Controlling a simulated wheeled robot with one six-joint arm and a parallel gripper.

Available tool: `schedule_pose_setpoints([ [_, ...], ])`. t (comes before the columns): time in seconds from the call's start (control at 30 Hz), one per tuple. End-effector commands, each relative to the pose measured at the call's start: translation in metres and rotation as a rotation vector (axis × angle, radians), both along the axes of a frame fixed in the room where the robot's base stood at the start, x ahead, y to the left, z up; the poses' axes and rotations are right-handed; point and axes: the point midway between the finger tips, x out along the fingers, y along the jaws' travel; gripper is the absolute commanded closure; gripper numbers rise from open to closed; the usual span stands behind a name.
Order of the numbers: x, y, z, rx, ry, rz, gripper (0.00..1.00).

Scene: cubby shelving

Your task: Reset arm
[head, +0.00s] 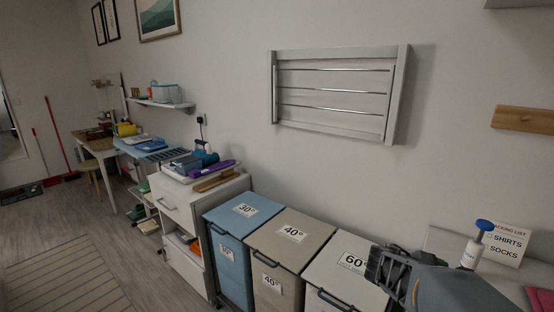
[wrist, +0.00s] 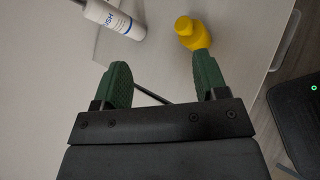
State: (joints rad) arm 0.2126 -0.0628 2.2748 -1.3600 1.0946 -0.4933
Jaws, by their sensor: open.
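My gripper (head: 388,268) is at the lower right of the head view, above the front of the white bin marked 60° (head: 345,262). In the wrist view my gripper (wrist: 163,76) has its two green-padded fingers spread apart, with nothing held between them. A yellow bottle (wrist: 190,34) lies beyond the right fingertip in that view. A white labelled bottle (wrist: 116,18) is beyond the left fingertip. In the head view a white bottle with a blue top (head: 472,250) stands just right of the gripper, partly hidden by my arm.
A blue 30° bin (head: 240,212) and a beige 40° bin (head: 285,235) stand in a row to the left. A wall drying rack (head: 332,92) hangs above. A sign (head: 508,243) reads SHIRTS, SOCKS. A white drawer unit (head: 182,215) stands further left. Open floor lies at left.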

Motion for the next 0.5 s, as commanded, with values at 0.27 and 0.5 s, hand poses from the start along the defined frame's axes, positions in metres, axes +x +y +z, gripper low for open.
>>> schedule_pose_setpoints([
  [0.27, -0.050, 0.115, 0.023, 0.650, -0.514, -0.381, 0.34],
  [0.5, -0.066, 0.194, 0.041, 1.051, -0.727, -0.660, 0.34],
])
